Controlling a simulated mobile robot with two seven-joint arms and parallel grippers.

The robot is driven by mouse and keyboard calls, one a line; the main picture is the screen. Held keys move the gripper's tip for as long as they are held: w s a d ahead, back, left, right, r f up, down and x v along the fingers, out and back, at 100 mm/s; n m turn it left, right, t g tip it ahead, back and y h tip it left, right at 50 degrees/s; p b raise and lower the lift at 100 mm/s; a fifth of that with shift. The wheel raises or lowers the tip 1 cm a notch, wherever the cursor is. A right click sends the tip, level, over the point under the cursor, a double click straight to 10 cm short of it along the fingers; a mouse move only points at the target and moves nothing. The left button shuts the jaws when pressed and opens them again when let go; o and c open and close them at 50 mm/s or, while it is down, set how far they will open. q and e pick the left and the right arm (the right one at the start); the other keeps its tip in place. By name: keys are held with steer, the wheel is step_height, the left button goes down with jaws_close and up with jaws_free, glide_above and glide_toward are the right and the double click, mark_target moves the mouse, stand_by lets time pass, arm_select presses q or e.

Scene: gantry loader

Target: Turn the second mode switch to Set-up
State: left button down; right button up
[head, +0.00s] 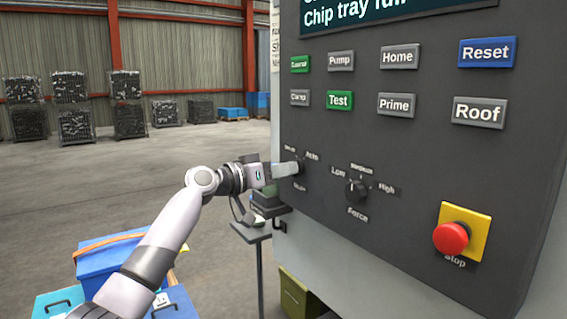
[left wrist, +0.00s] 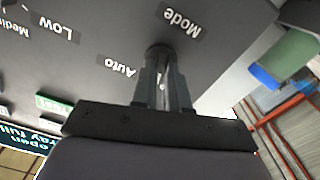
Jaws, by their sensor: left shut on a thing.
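The Mode switch (head: 301,167) is a small dark knob at the left of the dark control panel in the head view. A label reading Auto (head: 312,155) sits at its upper right, and another label (head: 290,149) at its upper left is too small to read. My left gripper (head: 288,169) is shut on the knob. In the left wrist view the fingers of my left gripper (left wrist: 162,80) close around the knob (left wrist: 158,52), between the labels Mode (left wrist: 181,22) and Auto (left wrist: 120,66). The fingers hide most of the knob, so its pointer setting cannot be told. My right gripper is not in view.
The Force knob (head: 356,190) is close to the right, with Low, Medium and High labels. Push buttons such as Test (head: 340,100) are above. A red stop button (head: 451,238) is at lower right. A small stand (head: 258,232) and blue boxes (head: 110,258) are below my left arm.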

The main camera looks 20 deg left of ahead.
arm_select(q)
steer(key=shift+r+n+p, duration=0.1)
steer(key=shift+n+p, duration=0.45)
steer(key=shift+n, duration=0.65)
steer(key=c, duration=1.1)
jaws_free()
steer(key=shift+c, duration=0.2)
steer(key=shift+a, duration=0.15)
steer(key=b+v, duration=0.1)
steer(key=v, duration=0.6)
